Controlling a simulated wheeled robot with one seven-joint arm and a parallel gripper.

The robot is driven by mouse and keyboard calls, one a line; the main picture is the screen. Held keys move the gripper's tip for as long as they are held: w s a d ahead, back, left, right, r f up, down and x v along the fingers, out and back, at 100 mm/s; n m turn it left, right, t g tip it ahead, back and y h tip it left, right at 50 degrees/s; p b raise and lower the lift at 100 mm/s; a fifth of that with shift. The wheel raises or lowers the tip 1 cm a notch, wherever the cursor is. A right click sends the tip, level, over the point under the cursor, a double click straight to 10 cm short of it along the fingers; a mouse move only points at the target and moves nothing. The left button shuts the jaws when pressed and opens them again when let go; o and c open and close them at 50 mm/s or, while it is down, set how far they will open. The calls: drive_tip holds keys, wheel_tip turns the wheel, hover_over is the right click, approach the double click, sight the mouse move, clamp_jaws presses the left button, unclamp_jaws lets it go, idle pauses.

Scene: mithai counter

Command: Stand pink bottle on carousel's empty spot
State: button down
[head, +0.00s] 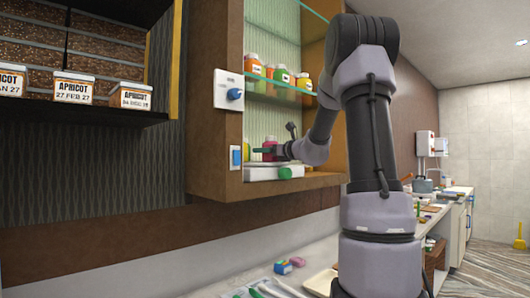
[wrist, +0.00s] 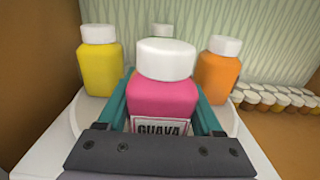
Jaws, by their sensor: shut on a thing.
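The pink bottle (wrist: 163,97) has a white cap and a label reading GUAVA. It is upright between the teal fingers of my gripper (wrist: 165,112), which is shut on it. The white round carousel (wrist: 78,116) shows at both sides of the fingers. A yellow bottle (wrist: 100,65) stands on it at left and an orange bottle (wrist: 218,68) at right. Another white-capped bottle (wrist: 148,32) is mostly hidden behind the pink one. I cannot tell whether the pink bottle's base touches the carousel. In the head view, the pink bottle (head: 269,143) is partly hidden by my gripper (head: 264,151).
The open wooden cabinet (head: 229,188) has side walls close to my arm. A glass shelf (head: 285,97) with several bottles is above my gripper. Rows of small white-lidded jars (wrist: 268,97) stand at right in the wrist view. A green round thing (head: 285,172) is at the cabinet's front.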

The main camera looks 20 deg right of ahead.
drive_tip(key=shift+c, duration=0.2)
unclamp_jaws()
drive_tip(key=shift+f, duration=0.1)
